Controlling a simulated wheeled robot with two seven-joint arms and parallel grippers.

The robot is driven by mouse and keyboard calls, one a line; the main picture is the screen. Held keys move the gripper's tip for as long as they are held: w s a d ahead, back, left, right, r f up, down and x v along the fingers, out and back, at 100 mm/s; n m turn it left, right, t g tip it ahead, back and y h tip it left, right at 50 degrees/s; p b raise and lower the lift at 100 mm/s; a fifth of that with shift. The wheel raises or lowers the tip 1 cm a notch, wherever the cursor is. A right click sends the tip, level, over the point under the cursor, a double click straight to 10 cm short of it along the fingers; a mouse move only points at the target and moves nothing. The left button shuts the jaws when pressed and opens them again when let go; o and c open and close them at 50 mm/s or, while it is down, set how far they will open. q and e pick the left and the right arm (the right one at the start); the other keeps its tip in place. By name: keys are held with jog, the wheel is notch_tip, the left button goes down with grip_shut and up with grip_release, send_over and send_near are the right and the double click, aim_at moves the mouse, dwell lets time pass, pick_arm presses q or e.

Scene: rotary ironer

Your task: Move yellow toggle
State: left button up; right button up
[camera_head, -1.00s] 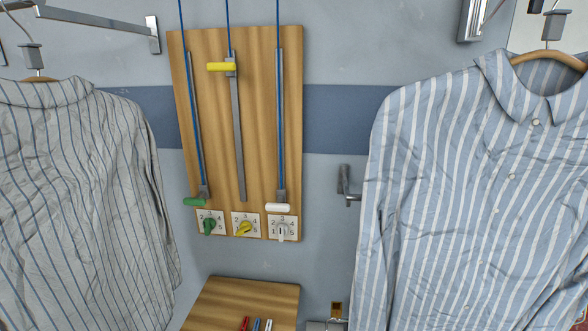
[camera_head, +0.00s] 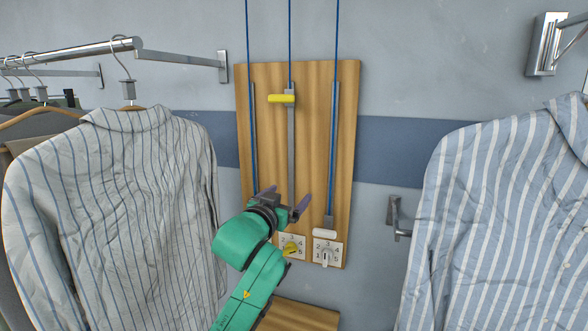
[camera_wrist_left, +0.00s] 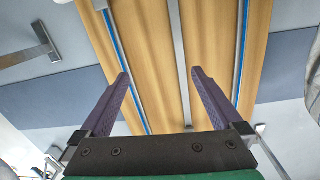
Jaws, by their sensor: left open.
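A yellow toggle handle (camera_head: 282,98) sits near the top of the middle metal rail (camera_head: 291,150) on a wooden board (camera_head: 312,110). A blue cord runs up from it. My left gripper (camera_head: 287,196) is in front of the lower board, well below the yellow handle. It is open and empty. In the left wrist view its two purple fingers (camera_wrist_left: 160,73) stand apart, with board and rails beyond; the yellow handle does not show there. A yellow rotary knob (camera_head: 291,248) sits on a number plate below the rail, partly hidden by my arm. My right gripper is not in view.
A white handle (camera_head: 324,233) is low on the right rail, above a white knob (camera_head: 326,255). The green handle and knob are hidden by my arm. Striped shirts hang at left (camera_head: 130,200) and right (camera_head: 500,220). A metal wall hook (camera_head: 398,217) is right of the board.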

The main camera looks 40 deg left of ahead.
pick_arm(q)
jog(key=s+a+r+n+t+y, duration=0.1)
jog(key=s+r+t, duration=0.15)
jog(key=r, duration=0.65)
jog(key=s+r+n+t+y, duration=0.15)
jog(key=s+r, duration=0.25)
jog(key=r, duration=0.6)
jog(key=p, duration=0.9)
send_near(286, 90)
jog(key=shift+m+t, duration=0.3)
jog(key=shift+m, duration=0.05)
jog(key=x, duration=0.4)
jog(key=r+x, duration=0.1)
jog(key=x, duration=0.2)
jog(key=shift+d, duration=0.35)
jog(key=shift+w, duration=0.25)
jog(key=shift+w+f, duration=0.1)
grip_shut()
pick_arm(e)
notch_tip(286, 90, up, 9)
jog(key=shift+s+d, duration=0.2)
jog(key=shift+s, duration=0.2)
